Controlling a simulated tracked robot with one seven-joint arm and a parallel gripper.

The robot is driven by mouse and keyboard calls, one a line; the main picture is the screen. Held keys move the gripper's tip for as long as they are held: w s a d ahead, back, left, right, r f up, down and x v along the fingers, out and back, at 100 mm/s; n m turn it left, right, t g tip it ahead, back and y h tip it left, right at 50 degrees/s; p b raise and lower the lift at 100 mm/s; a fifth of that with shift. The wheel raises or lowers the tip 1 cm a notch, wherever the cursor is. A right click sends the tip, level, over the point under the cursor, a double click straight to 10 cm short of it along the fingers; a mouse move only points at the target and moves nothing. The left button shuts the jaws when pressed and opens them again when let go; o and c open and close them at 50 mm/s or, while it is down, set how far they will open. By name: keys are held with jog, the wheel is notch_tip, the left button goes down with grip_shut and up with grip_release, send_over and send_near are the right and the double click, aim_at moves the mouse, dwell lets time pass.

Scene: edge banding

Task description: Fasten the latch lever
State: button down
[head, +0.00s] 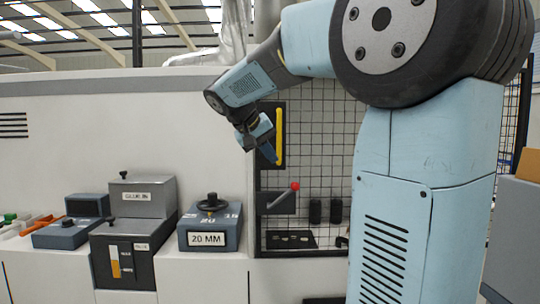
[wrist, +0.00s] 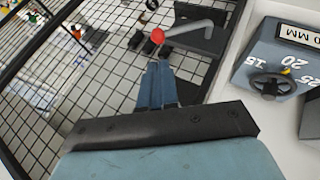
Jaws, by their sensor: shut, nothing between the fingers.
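The latch lever (head: 283,196) is a grey bar with a red ball knob on a dark plate (head: 274,203) at the left edge of the mesh door. In the head view it slants up to the right. The wrist view also shows the lever (wrist: 190,27), with its red knob at the left end, just beyond my fingertips. My gripper (head: 272,160) is above the lever in the head view, pointing down. In the wrist view my gripper (wrist: 159,66) has its fingers together and empty. I cannot tell whether the fingertips touch the knob.
A yellow handle (head: 280,137) stands upright on the mesh door (head: 330,150), close to my gripper. A dial box (head: 209,226) marked 20 MM stands left of the door; it shows at right in the wrist view (wrist: 280,70). Other control boxes (head: 130,235) stand farther left.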

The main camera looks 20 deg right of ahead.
aim_at(292, 184)
jog(key=x, duration=1.1)
